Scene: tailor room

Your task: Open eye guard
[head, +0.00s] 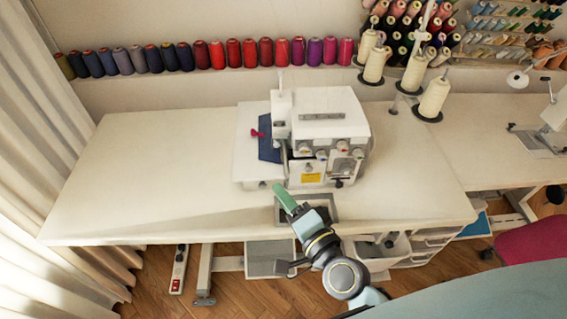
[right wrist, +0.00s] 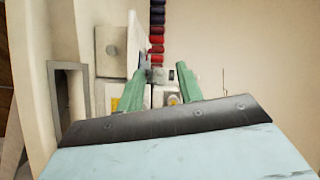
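The white sewing machine (head: 335,120) stands upright near the middle of the white table. It has a blue panel on its left side and several knobs and a yellow label on its front. I cannot clearly make out the eye guard; the machine's needle area is small in the head view and partly hidden by my fingers in the right wrist view. My right gripper (head: 281,193) is just in front of the machine's lower left front. In the right wrist view my gripper (right wrist: 160,80) has its two green fingers apart, with nothing held between them. My left gripper is not in view.
The table (head: 150,170) is clear to the left of the machine. A rectangular recess (head: 340,208) lies in the tabletop in front of the machine. Cream thread cones (head: 433,97) stand behind it on the right. A row of coloured spools (head: 235,53) lines the wall.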

